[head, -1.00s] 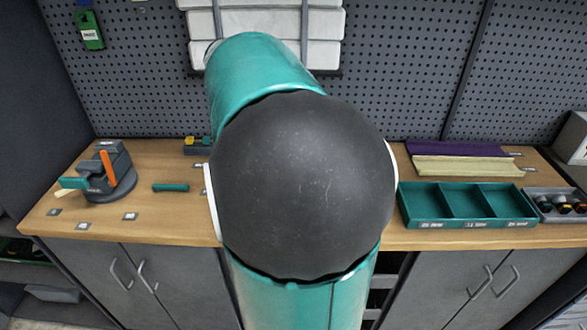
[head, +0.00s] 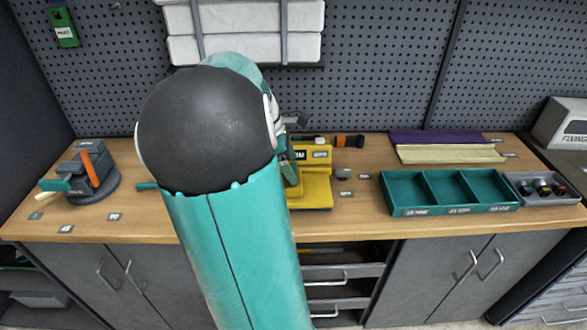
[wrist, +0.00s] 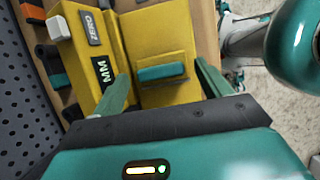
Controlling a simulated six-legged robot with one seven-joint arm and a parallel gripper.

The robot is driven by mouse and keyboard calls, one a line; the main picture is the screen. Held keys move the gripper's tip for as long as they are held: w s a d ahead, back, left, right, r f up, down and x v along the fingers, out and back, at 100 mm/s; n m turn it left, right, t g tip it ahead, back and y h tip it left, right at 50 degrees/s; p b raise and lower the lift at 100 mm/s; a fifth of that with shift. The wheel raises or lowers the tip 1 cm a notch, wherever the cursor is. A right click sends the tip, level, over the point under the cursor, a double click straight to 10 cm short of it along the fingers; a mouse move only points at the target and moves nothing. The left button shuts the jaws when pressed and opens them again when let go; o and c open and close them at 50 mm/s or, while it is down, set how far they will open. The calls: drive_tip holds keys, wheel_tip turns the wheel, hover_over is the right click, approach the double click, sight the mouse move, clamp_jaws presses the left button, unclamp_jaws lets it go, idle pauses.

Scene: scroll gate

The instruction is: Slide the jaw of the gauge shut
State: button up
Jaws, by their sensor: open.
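The yellow gauge (head: 318,190) stands on the bench right of my arm in the head view, partly hidden by the arm. In the wrist view its body (wrist: 80,40) carries dark plates reading ZERO and MM. A yellow block (wrist: 160,40) with a teal grip bar (wrist: 163,72), which looks like the jaw, sits beside the body; the gap between them is hard to judge. My gripper (wrist: 165,84) is open, one green finger on each side of the teal bar. I cannot tell whether either finger touches. In the head view my gripper is mostly hidden behind my arm.
A grey vise (head: 88,172) with an orange handle stands on the left of the bench. A teal divided tray (head: 450,207) and a small grey bin (head: 541,188) are on the right. Purple and cream strips (head: 445,146) lie behind. A pegboard backs the bench.

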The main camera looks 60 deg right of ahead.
drive_tip(key=shift+x, duration=1.2)
drive_tip(key=shift+c, duration=0.3)
drive_tip(key=c, duration=1.3)
drive_tip(key=w+a, duration=0.1)
drive_tip(key=w, duration=0.2)
drive_tip(key=w+a, duration=0.2)
drive_tip(key=w, duration=0.1)
drive_tip(key=w+a, duration=0.1)
drive_tip(key=w, duration=0.2)
drive_tip(key=shift+w+a, duration=0.2)
drive_tip(key=shift+a, duration=0.2)
drive_tip(key=shift+c, duration=0.2)
